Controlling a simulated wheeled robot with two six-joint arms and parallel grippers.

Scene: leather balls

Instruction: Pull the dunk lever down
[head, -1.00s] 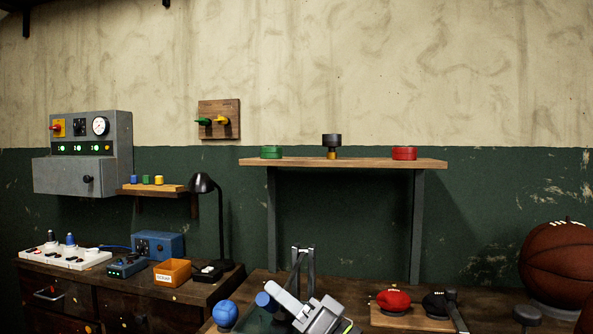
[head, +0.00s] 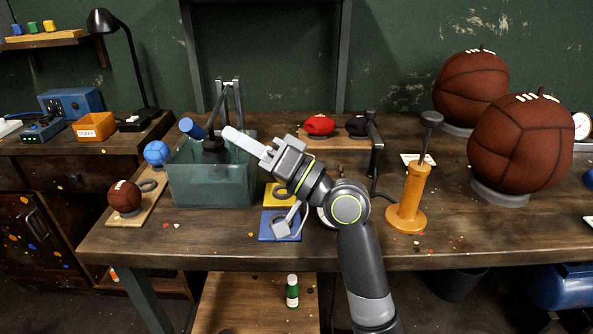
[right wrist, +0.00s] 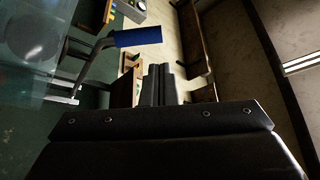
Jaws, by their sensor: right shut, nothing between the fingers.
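The dunk lever has a blue cylindrical handle (head: 191,128) on a grey arm that slopes up to a metal frame (head: 231,88) behind a clear greenish tank (head: 212,186). My right gripper (head: 229,133) is shut and empty above the tank, just right of the handle. A gap shows between its fingertips and the handle. In the right wrist view the blue handle (right wrist: 138,36) appears above and left of the closed fingers (right wrist: 158,84). A dark round piece hangs at the tank's top, partly hidden by my gripper. My left gripper is out of view.
A blue ball (head: 157,153) and small brown ball (head: 124,197) sit left of the tank. Yellow (head: 277,196) and blue (head: 279,226) pads lie right of it, partly under my arm. An orange pump (head: 409,197) and large leather balls (head: 520,145) stand farther right.

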